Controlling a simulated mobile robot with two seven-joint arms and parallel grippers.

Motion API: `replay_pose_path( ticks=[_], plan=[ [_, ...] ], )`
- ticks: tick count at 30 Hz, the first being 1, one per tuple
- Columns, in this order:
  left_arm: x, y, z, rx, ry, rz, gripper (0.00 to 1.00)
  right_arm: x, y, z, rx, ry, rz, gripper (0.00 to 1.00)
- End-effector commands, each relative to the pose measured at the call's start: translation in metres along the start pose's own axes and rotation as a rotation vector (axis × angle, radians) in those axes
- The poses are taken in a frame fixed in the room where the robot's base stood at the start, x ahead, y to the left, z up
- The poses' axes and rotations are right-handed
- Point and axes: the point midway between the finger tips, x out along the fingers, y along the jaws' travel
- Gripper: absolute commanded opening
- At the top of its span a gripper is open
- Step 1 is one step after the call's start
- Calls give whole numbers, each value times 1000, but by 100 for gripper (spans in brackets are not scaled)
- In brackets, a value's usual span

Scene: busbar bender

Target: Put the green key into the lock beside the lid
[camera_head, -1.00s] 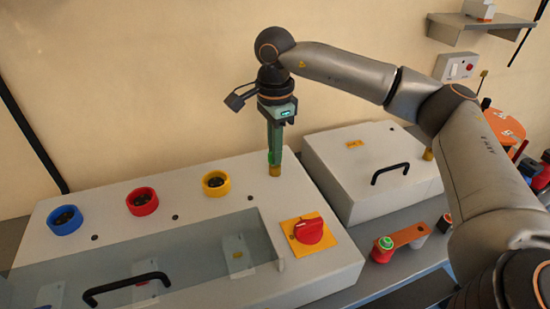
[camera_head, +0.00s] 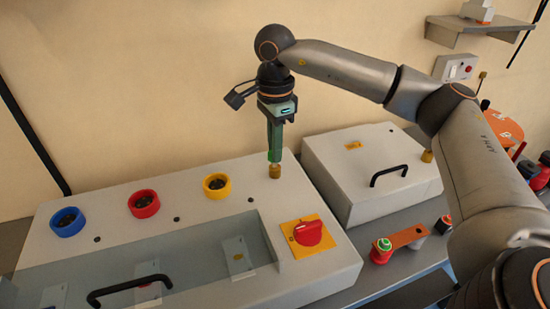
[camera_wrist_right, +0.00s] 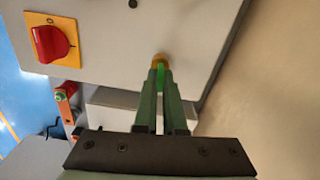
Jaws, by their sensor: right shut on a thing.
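My right gripper (camera_head: 274,150) points straight down over the grey cabinet and is shut on the green key (camera_head: 270,155). The bright green also shows between the fingers in the right wrist view (camera_wrist_right: 160,76). Directly below the fingertips is the brass lock (camera_head: 275,172), a short cylinder on the cabinet top, which also shows in the right wrist view (camera_wrist_right: 160,58). The key's lower end meets or nearly meets the lock; I cannot tell how deep it sits. The clear lid (camera_head: 190,260) with a black handle lies to the left and front. My left gripper is not in view.
A red rotary switch (camera_head: 308,233) on a yellow plate sits in front of the lock. Blue, red and yellow rings (camera_head: 216,186) stand to its left. A white box (camera_head: 340,165) with a black handle is close on the right. The wall is behind.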

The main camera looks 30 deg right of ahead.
Motion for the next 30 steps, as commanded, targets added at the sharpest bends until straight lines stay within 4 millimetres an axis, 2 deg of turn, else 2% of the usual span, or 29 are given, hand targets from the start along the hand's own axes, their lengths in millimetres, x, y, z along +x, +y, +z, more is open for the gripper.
replay_pose_path(
  ticks=[19,30],
  plan=[
    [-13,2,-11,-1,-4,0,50,-21,0,0,0,1,1,0],
    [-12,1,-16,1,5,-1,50,-22,0,0,0,1,1,0]
  ],
)
